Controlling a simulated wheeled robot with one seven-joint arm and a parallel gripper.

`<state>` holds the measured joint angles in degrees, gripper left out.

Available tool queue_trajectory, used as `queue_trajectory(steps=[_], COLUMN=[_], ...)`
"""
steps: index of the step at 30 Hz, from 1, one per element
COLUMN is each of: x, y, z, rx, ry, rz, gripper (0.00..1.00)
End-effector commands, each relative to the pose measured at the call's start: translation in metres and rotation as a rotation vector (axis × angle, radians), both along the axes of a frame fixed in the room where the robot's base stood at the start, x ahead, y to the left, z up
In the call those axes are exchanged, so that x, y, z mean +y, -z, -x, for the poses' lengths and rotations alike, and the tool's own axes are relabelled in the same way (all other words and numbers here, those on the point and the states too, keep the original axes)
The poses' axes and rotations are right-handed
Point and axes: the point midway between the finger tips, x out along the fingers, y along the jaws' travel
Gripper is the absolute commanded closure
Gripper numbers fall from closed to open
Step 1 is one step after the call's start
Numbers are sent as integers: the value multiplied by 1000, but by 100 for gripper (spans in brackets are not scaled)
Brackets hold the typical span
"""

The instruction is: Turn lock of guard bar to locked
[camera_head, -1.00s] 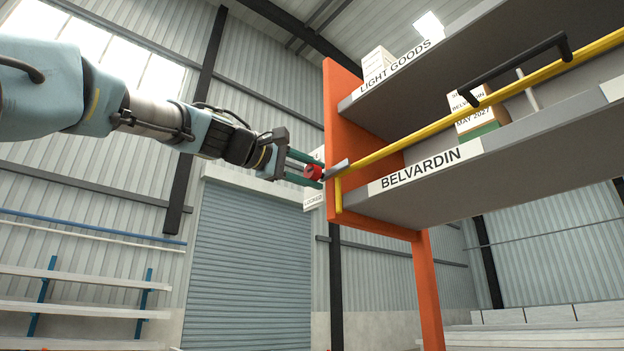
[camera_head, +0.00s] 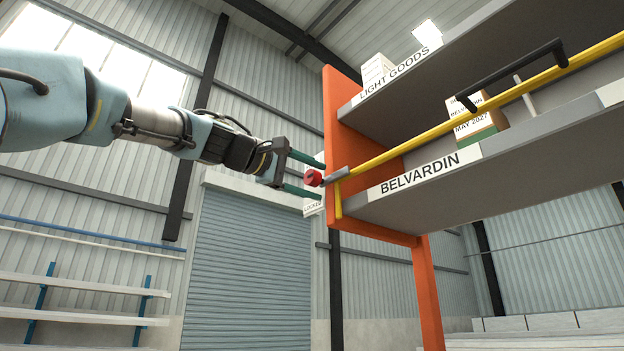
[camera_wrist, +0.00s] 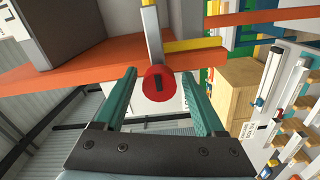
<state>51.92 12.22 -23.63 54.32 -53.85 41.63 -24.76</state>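The lock is a round red knob (camera_head: 313,177) at the left end of the yellow guard bar (camera_head: 440,129), by the orange post (camera_head: 342,120). A grey latch piece (camera_head: 336,174) beside the knob lies nearly in line with the bar. A partly hidden label (camera_head: 313,208) reading "LOCKED" is below the knob. My gripper (camera_head: 321,178) is open, its two green fingers on either side of the knob. In the wrist view the red knob (camera_wrist: 159,84), with a dark slot, sits between the spread fingertips, with gaps on both sides.
The bar crosses the front of a grey shelf (camera_head: 500,160) marked BELVARDIN and carries a black handle (camera_head: 512,73). Boxes (camera_head: 478,122) stand on the shelf. A cardboard-coloured box (camera_wrist: 237,88) shows at right in the wrist view.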

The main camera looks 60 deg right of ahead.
Motion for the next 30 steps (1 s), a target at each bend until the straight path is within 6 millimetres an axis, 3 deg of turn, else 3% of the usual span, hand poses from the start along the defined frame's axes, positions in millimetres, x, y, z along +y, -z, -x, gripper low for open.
queue_trajectory(steps=[11, 24, 30], x=[9, 85, 101], y=[1, 3, 1], z=[-4, -28, -32], rx=[0, -1, 0], ry=[-3, -5, -1], rz=[2, 1, 0], gripper=[26, 26, 26])
